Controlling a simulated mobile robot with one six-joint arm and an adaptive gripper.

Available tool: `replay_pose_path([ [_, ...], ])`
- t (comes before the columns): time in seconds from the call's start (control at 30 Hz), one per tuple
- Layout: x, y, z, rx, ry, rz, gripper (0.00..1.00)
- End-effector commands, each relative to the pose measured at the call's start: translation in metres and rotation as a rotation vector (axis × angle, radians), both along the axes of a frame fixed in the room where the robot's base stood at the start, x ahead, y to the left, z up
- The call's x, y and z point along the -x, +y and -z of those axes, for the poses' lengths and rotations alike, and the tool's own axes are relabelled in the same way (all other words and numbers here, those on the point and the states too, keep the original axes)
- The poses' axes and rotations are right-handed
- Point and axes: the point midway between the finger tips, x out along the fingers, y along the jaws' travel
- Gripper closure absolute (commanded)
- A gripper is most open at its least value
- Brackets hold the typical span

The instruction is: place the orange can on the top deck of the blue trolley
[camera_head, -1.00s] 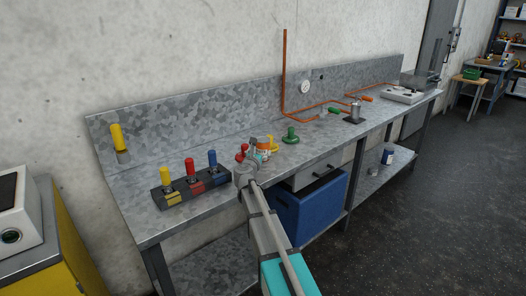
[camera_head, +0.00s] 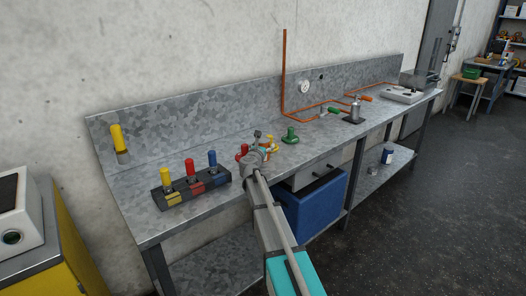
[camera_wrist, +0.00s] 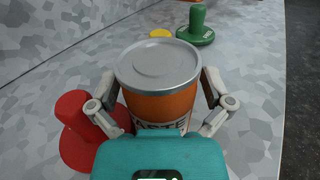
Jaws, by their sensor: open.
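The orange can (camera_wrist: 160,103) stands upright on the grey bench, with a grey metal lid and a pale label with dark letters. My gripper (camera_wrist: 160,88) is open, with one finger on each side of the can; I cannot tell whether they touch it. In the head view my gripper (camera_head: 258,152) is over the bench and hides most of the can. I see no blue trolley that I can make out in either view.
A red knob (camera_wrist: 85,130) stands close left of the can. A green knob (camera_wrist: 195,27) and a yellow one (camera_wrist: 161,33) are beyond it. A block with coloured handles (camera_head: 190,187) lies to the left. A blue box (camera_head: 316,205) is under the bench (camera_head: 225,160).

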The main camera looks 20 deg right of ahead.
Motion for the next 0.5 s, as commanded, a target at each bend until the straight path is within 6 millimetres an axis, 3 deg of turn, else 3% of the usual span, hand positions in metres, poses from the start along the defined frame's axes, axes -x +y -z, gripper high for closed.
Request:
replay_pose_path([
  [0.43, 0.0002, 0.0010, 0.0000, 0.000, 0.000, -0.001, 0.00],
  [0.5, 0.0003, 0.0012, 0.0000, 0.000, 0.000, -0.001, 0.13],
])
